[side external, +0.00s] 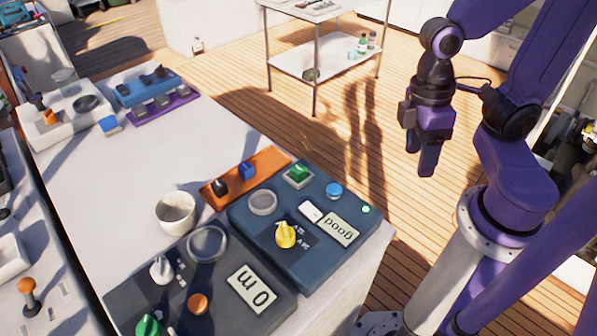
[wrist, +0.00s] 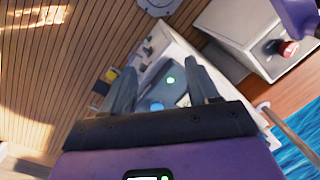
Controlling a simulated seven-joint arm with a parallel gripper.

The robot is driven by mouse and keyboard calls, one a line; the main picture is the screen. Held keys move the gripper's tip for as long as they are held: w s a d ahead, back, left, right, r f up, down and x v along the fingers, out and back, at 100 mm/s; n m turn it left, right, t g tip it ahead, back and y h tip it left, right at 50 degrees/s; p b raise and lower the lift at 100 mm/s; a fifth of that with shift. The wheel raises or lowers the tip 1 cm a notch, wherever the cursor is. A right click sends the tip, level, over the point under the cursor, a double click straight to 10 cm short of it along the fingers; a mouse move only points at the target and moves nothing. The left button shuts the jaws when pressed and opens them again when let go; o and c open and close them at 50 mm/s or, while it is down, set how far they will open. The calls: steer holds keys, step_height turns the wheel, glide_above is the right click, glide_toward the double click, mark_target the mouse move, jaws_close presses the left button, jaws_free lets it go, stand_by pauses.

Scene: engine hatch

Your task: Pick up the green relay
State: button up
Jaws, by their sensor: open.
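The green relay (side external: 298,173) is a small green block seated upright in a pale square socket on the dark blue panel (side external: 262,225), near its back edge, in the side view. My gripper (side external: 428,168) hangs pointing down to the right of the panel, well above the floor and apart from the relay. In the wrist view my gripper (wrist: 162,85) shows two spread grey fingers with nothing between them. I cannot make out the relay in the wrist view.
An orange tray (side external: 273,160) beside the panel holds a blue block (side external: 247,170) and a black block (side external: 220,187). A yellow knob (side external: 285,235) and a round gauge stand on the panel near the relay. A white cup (side external: 176,212) stands to the left.

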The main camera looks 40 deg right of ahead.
steer(key=w+f+m+g, duration=0.1)
steer(key=m+g, duration=0.1)
steer(key=m, duration=0.2)
steer(key=m+t+y, duration=0.3)
steer(key=m+y, duration=1.1)
steer(key=m, duration=1)
glide_toward(294, 171)
steer(key=shift+s+a+f, duration=0.2)
steer(key=shift+a+f, duration=0.15)
steer(key=shift+a, duration=0.1)
steer(key=shift+s+a+f, duration=0.2)
steer(key=shift+a+f, duration=0.15)
steer(key=shift+a, duration=0.1)
steer(key=shift+h, duration=0.3)
steer(key=shift+w+r+x, duration=0.15)
steer(key=shift+x, duration=1.25)
steer(key=shift+w+r+x, duration=0.15)
steer(key=shift+w+x, duration=0.05)
steer(key=shift+x, duration=1.15)
steer(key=shift+a, duration=0.1)
jaws_close()
steer(key=shift+r, duration=0.2)
